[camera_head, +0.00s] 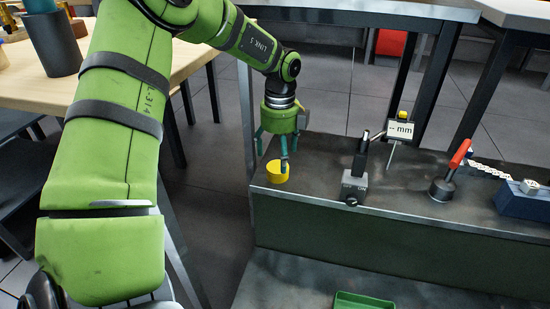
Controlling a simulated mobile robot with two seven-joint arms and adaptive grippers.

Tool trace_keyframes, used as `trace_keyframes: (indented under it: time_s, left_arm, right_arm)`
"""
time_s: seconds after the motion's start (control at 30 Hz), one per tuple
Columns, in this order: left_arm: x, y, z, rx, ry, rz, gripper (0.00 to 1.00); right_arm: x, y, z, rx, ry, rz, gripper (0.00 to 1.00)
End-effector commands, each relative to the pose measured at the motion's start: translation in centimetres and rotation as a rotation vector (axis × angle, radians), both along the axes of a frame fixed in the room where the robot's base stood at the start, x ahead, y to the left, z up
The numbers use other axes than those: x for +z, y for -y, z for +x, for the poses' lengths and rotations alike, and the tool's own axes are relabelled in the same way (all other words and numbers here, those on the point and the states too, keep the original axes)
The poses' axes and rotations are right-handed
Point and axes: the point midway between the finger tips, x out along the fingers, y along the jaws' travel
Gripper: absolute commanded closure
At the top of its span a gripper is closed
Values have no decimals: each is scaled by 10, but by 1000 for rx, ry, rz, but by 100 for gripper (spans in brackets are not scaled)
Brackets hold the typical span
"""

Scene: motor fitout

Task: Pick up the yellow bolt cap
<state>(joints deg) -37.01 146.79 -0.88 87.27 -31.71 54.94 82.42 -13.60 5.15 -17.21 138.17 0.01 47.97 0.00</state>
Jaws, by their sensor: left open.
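The yellow bolt cap (276,172) is a short round piece on the dark metal bench top (320,165), near its left end. My left gripper (274,158) points down just above the cap, its green-grey fingers spread open. One finger comes down in front of the cap's upper edge. I cannot tell whether the fingers touch it. My right gripper is not in view.
To the right on the bench stand a dial gauge (400,130) on a magnetic base (353,188), a red-handled tool (460,153) and a blue block (523,200). A green tray (362,300) lies below in front. A wooden table (195,58) stands at the left.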

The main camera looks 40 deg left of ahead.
Motion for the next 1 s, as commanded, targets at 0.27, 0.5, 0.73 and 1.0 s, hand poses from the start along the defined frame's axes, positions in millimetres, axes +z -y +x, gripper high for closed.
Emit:
trace_keyframes:
  time_s: [0.27, 0.5, 0.73, 1.0]
  left_arm:
    - [-41, -3, -4, 1, 0, -2, 19]
    - [-43, -3, -4, 1, 2, -2, 19]
    - [-43, -3, -4, 1, 2, -2, 69]
    - [-43, -3, -4, 1, 2, -2, 70]
  right_arm:
    - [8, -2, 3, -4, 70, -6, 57]
    - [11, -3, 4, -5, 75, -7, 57]
    - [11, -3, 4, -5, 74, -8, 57]
    - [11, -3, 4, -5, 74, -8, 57]
